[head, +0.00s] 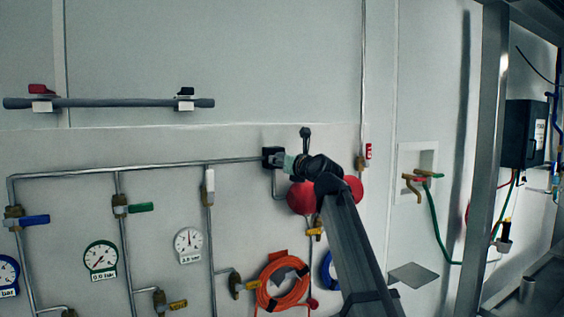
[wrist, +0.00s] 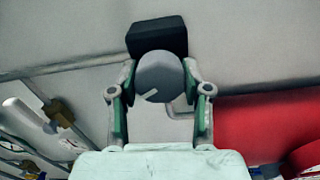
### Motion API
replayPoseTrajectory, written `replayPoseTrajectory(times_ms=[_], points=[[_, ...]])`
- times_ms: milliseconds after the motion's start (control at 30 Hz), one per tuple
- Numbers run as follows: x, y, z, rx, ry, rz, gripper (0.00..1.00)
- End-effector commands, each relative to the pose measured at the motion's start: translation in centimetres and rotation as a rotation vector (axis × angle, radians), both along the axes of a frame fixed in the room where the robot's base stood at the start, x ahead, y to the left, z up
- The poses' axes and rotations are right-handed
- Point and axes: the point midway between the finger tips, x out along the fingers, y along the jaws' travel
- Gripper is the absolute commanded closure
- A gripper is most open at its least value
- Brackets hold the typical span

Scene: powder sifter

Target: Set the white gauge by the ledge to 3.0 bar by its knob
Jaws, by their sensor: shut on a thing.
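The white gauge (head: 188,243) hangs on the wall panel, left of centre in the head view. Its needle points roughly straight up, and the small plate below it is too blurred to read surely. A grey round knob (wrist: 158,78) with a pale mark at its lower edge sits on a black block (wrist: 157,36). The black block also shows in the head view (head: 272,152), at the right end of the upper pipe. My gripper (wrist: 159,82) is shut on the knob, one finger on each side. In the head view, my gripper (head: 285,162) hides the knob.
Red round things (head: 301,198) and a coiled orange hose (head: 282,284) are below and near my arm. A green-rimmed gauge (head: 100,258), a blue-rimmed gauge (head: 7,272) and a white-handled valve (head: 209,182) are to the left. A grey ledge (head: 413,275) juts out at right.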

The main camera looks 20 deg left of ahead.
Motion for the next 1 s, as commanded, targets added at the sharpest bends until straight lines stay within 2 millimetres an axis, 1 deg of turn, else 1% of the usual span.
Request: replayPoseTrajectory(times_ms=[33, 400, 433, 467, 500, 833, 1000], points=[[0.09, 0.03, 0.28, 0.007, 0.001, -0.002, 0.87], [0.10, 0.03, 0.29, 0.008, 0.002, -0.002, 0.87], [0.10, 0.04, 0.28, 0.008, 0.002, -0.002, 0.41], [0.09, 0.03, 0.27, 0.008, 0.002, -0.002, 0.31], [0.09, 0.03, 0.25, 0.007, 0.003, -0.001, 0.26], [-0.04, -0.07, 0.08, 0.005, 0.003, 0.000, 0.26], [-0.72, -0.83, 0.01, 0.005, 0.003, -0.001, 0.26]])
